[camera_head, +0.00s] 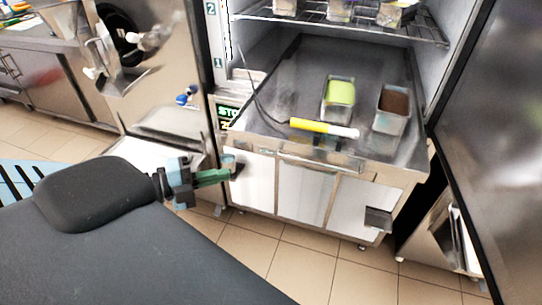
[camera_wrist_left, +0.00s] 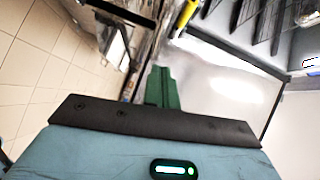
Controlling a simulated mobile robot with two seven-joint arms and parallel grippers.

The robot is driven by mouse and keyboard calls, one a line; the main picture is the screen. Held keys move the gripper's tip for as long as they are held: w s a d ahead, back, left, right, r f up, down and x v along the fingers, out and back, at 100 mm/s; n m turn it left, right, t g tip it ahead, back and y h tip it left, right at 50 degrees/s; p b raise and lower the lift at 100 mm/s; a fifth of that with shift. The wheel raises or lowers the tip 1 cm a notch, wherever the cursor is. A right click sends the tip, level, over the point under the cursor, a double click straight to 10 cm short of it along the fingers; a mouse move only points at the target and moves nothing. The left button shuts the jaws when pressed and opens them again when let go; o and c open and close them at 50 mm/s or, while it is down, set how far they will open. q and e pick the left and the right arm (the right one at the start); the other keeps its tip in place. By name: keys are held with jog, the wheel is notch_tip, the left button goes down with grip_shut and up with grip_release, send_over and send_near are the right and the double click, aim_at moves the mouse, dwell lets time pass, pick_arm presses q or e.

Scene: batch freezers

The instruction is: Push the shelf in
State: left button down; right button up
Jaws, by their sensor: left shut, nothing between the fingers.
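A wire shelf (camera_head: 345,27) with several small containers on it spans the inside of the open freezer at the top of the head view. Bars that look like a wire shelf also show at the top right of the left wrist view (camera_wrist_left: 258,16). My left gripper (camera_head: 226,174) has its green fingers shut and empty. It is low, at the left front of the white cabinet doors, below and apart from the wire shelf. Its shut fingers also show in the left wrist view (camera_wrist_left: 162,72). My right gripper is not in view.
Below the wire shelf, a grey surface (camera_head: 290,75) holds a tub of green (camera_head: 339,108), a tub of brown (camera_head: 390,122) and a yellow-and-white stick (camera_head: 312,126). A dark open door (camera_head: 495,110) stands at the right. A steel machine (camera_head: 165,70) stands left. Tiled floor is clear in front.

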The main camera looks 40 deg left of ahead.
pick_arm(q)
send_near(280, 155)
jog(key=w+d, duration=0.1)
jog(key=d, duration=0.3)
jog(key=shift+w+a+f+b, duration=0.1)
jog(key=shift+w+f, duration=0.05)
jog(key=shift+w, duration=0.55)
jog(key=shift+w+a+f+b, duration=0.1)
jog(key=shift+w+a+f, duration=0.05)
jog(key=shift+w, duration=0.55)
jog(key=shift+w+a+f+b, duration=0.1)
jog(key=shift+w+f, duration=0.1)
jog(key=shift+w, duration=0.5)
